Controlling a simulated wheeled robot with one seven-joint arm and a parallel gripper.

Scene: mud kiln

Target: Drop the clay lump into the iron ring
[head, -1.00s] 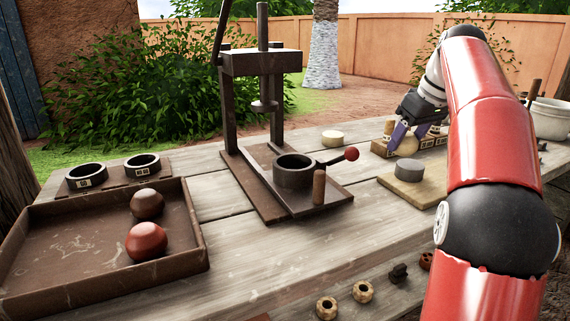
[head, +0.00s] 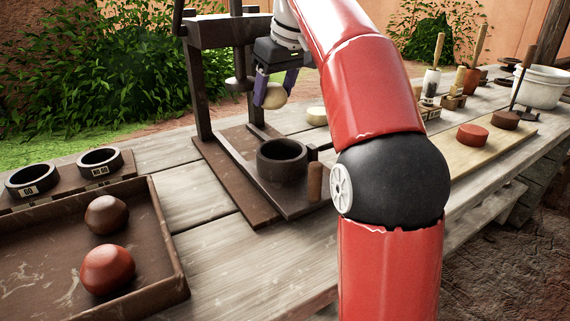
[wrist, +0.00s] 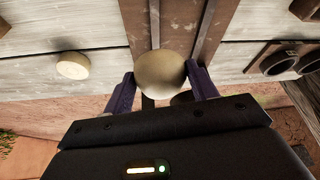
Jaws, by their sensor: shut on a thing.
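The clay lump (head: 275,97) is a pale beige ball held between my gripper's purple fingers. My gripper (head: 268,94) is shut on it, raised above the table beside the press head. In the wrist view the lump (wrist: 160,72) sits between the two fingertips (wrist: 163,84). The iron ring (head: 282,160) is a dark, open-topped ring on the press base, near the middle of the head view. The lump is above and slightly behind and left of the ring in that picture, apart from it. I cannot make out the ring in the wrist view.
The dark press frame (head: 194,85) stands close to my gripper. A tray (head: 168,235) with brown and red balls is at left, two smaller rings (head: 100,160) behind it. A pale disc (head: 316,116) lies behind my arm. A board with discs (head: 452,150) is at right.

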